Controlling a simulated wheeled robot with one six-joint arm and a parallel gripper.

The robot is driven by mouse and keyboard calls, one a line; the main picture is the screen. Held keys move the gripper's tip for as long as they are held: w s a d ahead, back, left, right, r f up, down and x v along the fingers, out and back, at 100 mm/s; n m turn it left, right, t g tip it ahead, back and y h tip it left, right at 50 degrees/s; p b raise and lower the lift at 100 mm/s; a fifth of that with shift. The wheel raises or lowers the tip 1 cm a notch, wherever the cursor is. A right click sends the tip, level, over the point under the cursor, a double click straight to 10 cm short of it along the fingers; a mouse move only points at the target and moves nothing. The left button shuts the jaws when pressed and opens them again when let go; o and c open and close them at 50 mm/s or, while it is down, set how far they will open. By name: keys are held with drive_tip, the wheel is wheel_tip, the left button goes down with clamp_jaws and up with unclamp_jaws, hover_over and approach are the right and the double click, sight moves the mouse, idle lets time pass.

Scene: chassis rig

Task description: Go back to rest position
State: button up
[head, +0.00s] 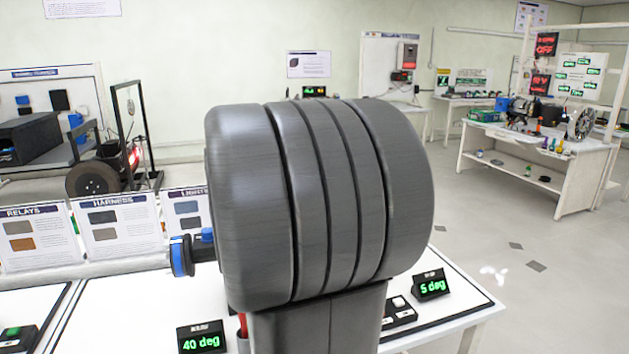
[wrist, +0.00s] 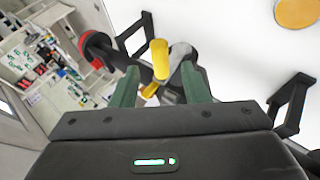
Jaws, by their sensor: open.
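My gripper (wrist: 158,68) shows in the wrist view, with two green fingers spread apart and nothing clasped between them. Beyond the fingertips is a yellow and grey object (wrist: 160,58), with a black part ending in a red round piece (wrist: 84,42) to its left. I cannot tell how far these are from the fingers. In the head view the gripper is not visible; large grey parts of my arm fill the middle and hide much of the bench behind them.
In the head view a white bench (head: 130,300) carries a "40 deg" display (head: 201,338) and a "5 deg" display (head: 431,285). Relays (head: 35,236) and harness (head: 117,229) panels stand at left. Another workbench (head: 540,160) stands back right, with open floor before it. Black brackets (wrist: 290,103) flank the wrist view.

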drive_tip(key=x, duration=0.7)
drive_tip(key=shift+w+d+f+b, duration=0.15)
drive_tip(key=shift+f+b, duration=0.2)
drive_tip(key=p+v, duration=0.1)
drive_tip(key=v, duration=1.3)
drive_tip(key=shift+t+h, duration=0.3)
drive_tip(key=shift+h, duration=0.4)
drive_tip(key=b+x, duration=0.1)
drive_tip(key=x, duration=0.3)
drive_tip(key=a+f+b+x, duration=0.1)
drive_tip(key=x, duration=0.4)
drive_tip(key=b+x, duration=0.1)
drive_tip(key=x, duration=0.3)
drive_tip(key=shift+a+f, duration=0.3)
drive_tip(key=shift+f, duration=0.25)
drive_tip(key=shift+a+r+n+t+h+b, duration=0.15)
drive_tip(key=shift+a+n+t+h+b, duration=0.25)
drive_tip(key=shift+h, duration=0.3)
drive_tip(key=shift+d, duration=0.15)
